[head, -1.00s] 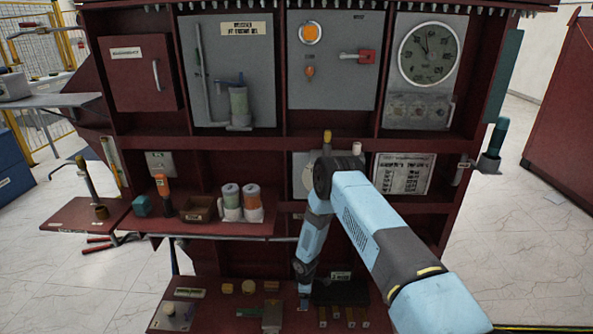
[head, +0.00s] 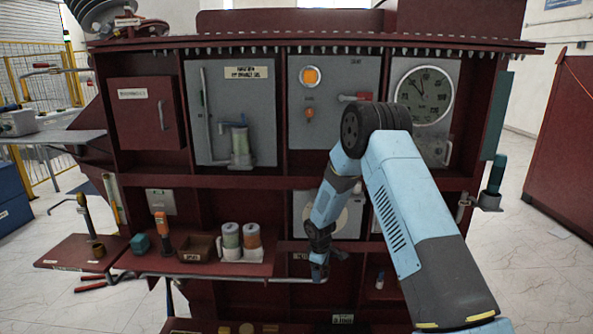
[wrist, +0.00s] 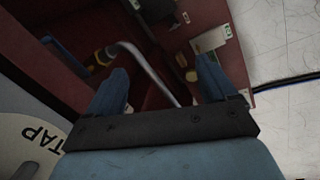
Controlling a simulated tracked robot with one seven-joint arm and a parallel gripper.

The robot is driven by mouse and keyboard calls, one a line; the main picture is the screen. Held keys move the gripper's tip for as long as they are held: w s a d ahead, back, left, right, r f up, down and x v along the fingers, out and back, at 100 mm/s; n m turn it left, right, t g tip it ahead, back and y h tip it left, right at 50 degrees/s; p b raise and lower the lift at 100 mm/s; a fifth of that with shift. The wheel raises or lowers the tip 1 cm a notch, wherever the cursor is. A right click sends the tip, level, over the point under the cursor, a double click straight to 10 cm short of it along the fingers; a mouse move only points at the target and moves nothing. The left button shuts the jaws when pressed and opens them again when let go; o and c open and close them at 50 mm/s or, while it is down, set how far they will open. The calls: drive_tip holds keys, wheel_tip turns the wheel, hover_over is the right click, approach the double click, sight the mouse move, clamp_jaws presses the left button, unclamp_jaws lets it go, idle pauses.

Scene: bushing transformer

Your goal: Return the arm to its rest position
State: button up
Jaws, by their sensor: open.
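My light blue arm (head: 400,200) reaches up from the lower right of the head view and bends down at a dark elbow joint. My gripper (head: 319,272) points down in front of the cabinet's middle section, near the rail. In the wrist view my gripper (wrist: 160,95) has its two blue fingers wide apart. Nothing is held between them. A grey bent rail (wrist: 150,70) shows behind the gap between the fingers.
The dark red transformer cabinet (head: 287,120) fills the middle. A side shelf (head: 80,252) and a shelf with two canisters (head: 240,240) stand left of my gripper. A round TAP plate (wrist: 30,135) is close in the wrist view. White floor (head: 545,270) is open at right.

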drive_tip(key=s+d+r+m+t, duration=0.1)
drive_tip(key=s+d+r+m, duration=0.3)
drive_tip(key=r, duration=0.8)
drive_tip(key=s+d+r, duration=0.3)
drive_tip(key=s+r, duration=0.2)
drive_tip(key=r, duration=0.7)
drive_tip(key=s+d+r+m+t, duration=0.1)
drive_tip(key=s+d+r+m, duration=0.3)
drive_tip(key=r, duration=0.7)
drive_tip(key=s+d+r+m, duration=0.1)
drive_tip(key=s+r, duration=0.2)
drive_tip(key=s, duration=0.7)
drive_tip(key=s+d+r+m+t, duration=0.1)
drive_tip(key=s+r, duration=0.3)
drive_tip(key=s, duration=0.6)
drive_tip(key=s+d+r+m, duration=0.1)
drive_tip(key=s+r+m, duration=0.2)
drive_tip(key=s, duration=0.7)
drive_tip(key=shift+s+d+r+t+y, duration=0.15)
drive_tip(key=shift+d+r+t+y, duration=0.2)
drive_tip(key=shift+r, duration=0.3)
